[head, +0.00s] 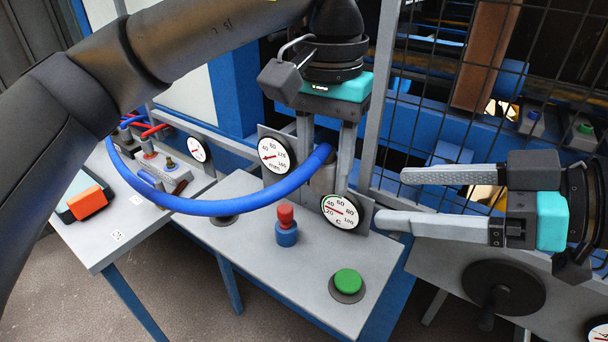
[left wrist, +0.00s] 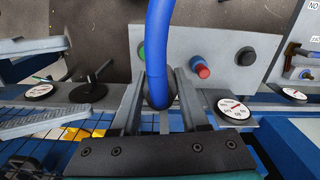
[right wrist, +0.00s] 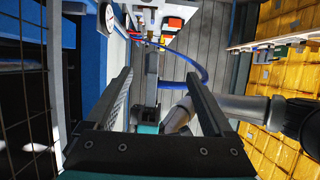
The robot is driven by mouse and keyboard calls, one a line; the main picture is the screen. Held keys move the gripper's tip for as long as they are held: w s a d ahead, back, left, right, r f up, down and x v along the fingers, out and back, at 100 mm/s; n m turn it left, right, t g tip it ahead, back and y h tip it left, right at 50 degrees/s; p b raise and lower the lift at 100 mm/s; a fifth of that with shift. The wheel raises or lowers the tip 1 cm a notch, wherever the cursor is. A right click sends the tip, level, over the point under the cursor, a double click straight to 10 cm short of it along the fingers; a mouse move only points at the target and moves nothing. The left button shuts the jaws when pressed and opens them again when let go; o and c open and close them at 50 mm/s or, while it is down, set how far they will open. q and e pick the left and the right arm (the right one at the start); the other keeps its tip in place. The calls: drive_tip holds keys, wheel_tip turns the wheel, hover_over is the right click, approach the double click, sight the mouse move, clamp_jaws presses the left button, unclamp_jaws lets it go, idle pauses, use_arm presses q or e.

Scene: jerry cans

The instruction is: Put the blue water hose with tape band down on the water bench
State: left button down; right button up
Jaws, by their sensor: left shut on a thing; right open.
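The blue hose (head: 215,207) is held near one end by my left gripper (head: 325,155), which points down over the grey bench with gauges (head: 225,258). The hose sags left in a wide arc toward a valve block (head: 160,170) on the left bench part; its far end is unclear there. In the left wrist view the hose (left wrist: 158,45) lies between the fingers (left wrist: 160,98). I cannot make out a tape band. The hose (right wrist: 200,70) also shows in the right wrist view. My right gripper (head: 395,198) is open and empty, right of the bench. No label identifies the water bench.
A red and blue knob (head: 286,226) and a green button (head: 347,283) stand on the bench. Dial gauges (head: 341,211) stand along its back edge. A black handwheel (head: 503,290) sits below my right gripper. A wire mesh (head: 420,110) rises behind.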

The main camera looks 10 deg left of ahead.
drive_tip(key=shift+c, duration=0.6)
drive_tip(key=n+g, duration=0.4)
approach(322, 163)
drive_tip(key=shift+w+d+f, duration=1.5)
drive_tip(key=shift+w+f, duration=0.1)
drive_tip(key=shift+w, duration=1.15)
use_arm(q)
drive_tip(key=w+d+n, duration=0.3)
drive_tip(key=w+d, duration=0.1)
drive_tip(key=d, duration=0.1)
drive_tip(key=shift+w, duration=0.3)
use_arm(e)
drive_tip(key=x, duration=0.7)
drive_tip(key=shift+a+y, duration=0.3)
use_arm(q)
drive_tip(key=shift+d, duration=0.1)
use_arm(e)
drive_tip(key=shift+s+r, duration=0.1)
drive_tip(key=shift+r, duration=0.05)
drive_tip(key=shift+c, duration=0.2)
use_arm(q)
drive_tip(key=shift+w, duration=0.1)
use_arm(e)
drive_tip(key=shift+s, duration=0.1)
clamp_jaws()
use_arm(q)
drive_tip(key=shift+c, duration=1.7)
unclamp_jaws()
